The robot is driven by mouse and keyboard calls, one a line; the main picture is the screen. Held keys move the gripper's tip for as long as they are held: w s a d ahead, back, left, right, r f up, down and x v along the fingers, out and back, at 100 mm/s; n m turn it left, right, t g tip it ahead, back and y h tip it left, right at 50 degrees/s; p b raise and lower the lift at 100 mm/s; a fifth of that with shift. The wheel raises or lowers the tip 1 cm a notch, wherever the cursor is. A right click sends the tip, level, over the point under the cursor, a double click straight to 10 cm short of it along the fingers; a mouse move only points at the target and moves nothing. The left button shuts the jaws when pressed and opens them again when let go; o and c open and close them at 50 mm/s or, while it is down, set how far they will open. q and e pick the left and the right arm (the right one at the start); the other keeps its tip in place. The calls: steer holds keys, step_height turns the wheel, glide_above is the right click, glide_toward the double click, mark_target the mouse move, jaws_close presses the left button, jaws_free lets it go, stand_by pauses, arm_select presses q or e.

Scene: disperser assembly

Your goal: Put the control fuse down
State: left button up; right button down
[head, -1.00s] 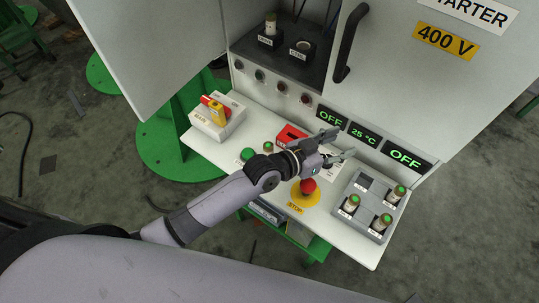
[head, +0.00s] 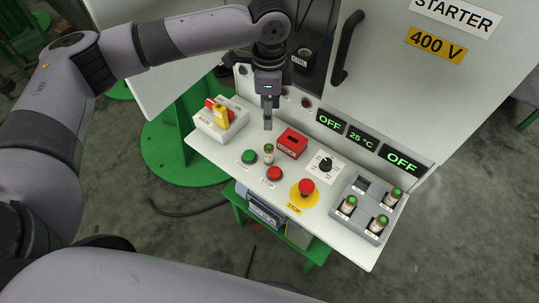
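A small fuse (head: 268,155) with a pale body and brown end caps stands upright on the white control desk, between the green and red push buttons. It appears to be the control fuse; I cannot read a label on it. My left gripper (head: 267,124) points down above and slightly behind it, with a visible gap between fingertips and fuse. Its fingers are seen edge-on, so their opening does not show, and I see nothing held. The CTRL socket (head: 302,58) in the cabinet looks empty. My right gripper is out of view.
A grey fuse tray (head: 359,217) at the desk's right holds three fuses and has an empty pocket. Near the fuse are a green button (head: 249,156), red button (head: 274,173), red lock box (head: 292,142) and yellow-handled switch box (head: 218,123). The emergency stop (head: 306,187) sits farther right.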

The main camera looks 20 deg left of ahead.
mark_target(269, 147)
arm_select(q)
step_height(269, 147, down, 17)
steer(key=shift+w+f+p, duration=0.1)
steer(key=shift+w+p, duration=0.05)
steer(key=shift+p, duration=0.35)
steer(key=shift+c, duration=0.3)
jaws_close()
stand_by(0.3)
